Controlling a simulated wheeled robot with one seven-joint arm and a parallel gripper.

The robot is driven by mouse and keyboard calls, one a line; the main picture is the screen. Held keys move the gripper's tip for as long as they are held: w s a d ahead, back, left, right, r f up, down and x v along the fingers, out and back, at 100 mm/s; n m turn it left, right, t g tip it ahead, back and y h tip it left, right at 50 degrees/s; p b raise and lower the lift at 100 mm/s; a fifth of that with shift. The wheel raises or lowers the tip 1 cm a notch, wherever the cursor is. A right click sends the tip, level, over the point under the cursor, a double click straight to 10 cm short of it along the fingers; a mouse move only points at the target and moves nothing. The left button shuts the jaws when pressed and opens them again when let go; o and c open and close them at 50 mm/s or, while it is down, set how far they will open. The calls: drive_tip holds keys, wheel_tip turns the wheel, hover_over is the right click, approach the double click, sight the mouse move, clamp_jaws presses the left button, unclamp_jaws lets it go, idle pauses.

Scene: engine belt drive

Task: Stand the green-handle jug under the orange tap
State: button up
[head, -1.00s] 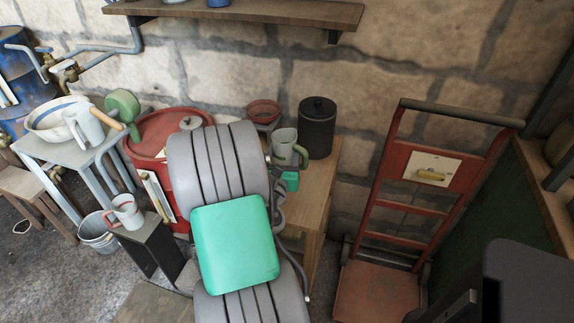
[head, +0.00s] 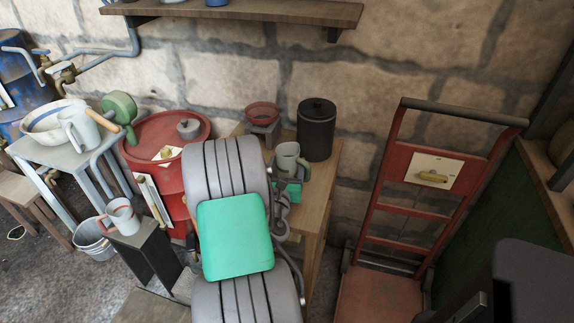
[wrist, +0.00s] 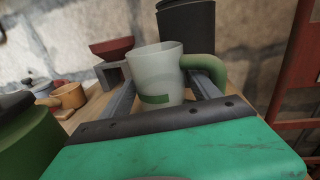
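The green-handle jug (head: 287,158), pale grey with a green patch low on its side, is upright at the worktop beside the black canister. In the wrist view the jug (wrist: 155,68) sits between the fingers of my gripper (wrist: 163,92), one close on each side, with its handle to the right. My gripper (head: 290,183) appears shut on it. The gripper body hides the jug's base, so I cannot tell whether it touches the worktop. Brass-coloured taps (head: 64,76) are on the wall pipe at far left; I cannot make out a clearly orange one.
The black canister (head: 316,130) and red bowl on a stand (head: 263,114) are close behind the jug. A red drum (head: 150,140), a table (head: 50,157) with a bowl and jug, and a red-handled jug (head: 122,216) are left. A red hand truck (head: 380,255) is right.

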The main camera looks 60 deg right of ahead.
drive_tip(key=shift+o, duration=0.5)
drive_tip(key=shift+r, duration=0.2)
drive_tip(key=shift+a+f, duration=0.15)
drive_tip(key=shift+a, duration=0.15)
drive_tip(key=b+v, duration=0.2)
drive_tip(key=v, duration=0.8)
drive_tip(key=shift+a+b, duration=0.35)
drive_tip(key=shift+s+a, duration=0.25)
drive_tip(key=shift+a, duration=0.1)
